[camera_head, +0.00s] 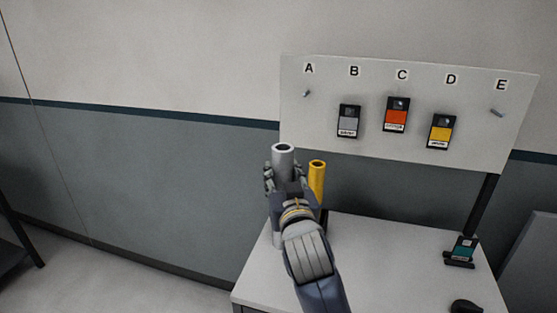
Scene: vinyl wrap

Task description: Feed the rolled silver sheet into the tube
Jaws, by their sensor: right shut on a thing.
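A silver roll (283,152), upright with its open round end at the top, is in my right gripper (283,175). The gripper is shut around its upper part, and a short length of silver shows below at the table's left edge. A yellow hollow tube (317,180) stands upright close to the right of the silver roll. My left gripper is not in view.
A white table (380,260) lies below. Behind it a white board (400,140) lettered A to E holds a grey card (348,121), a red card (396,114) and a yellow card (441,131). A teal card in a stand (461,252) and a dark object (466,306) are at the right.

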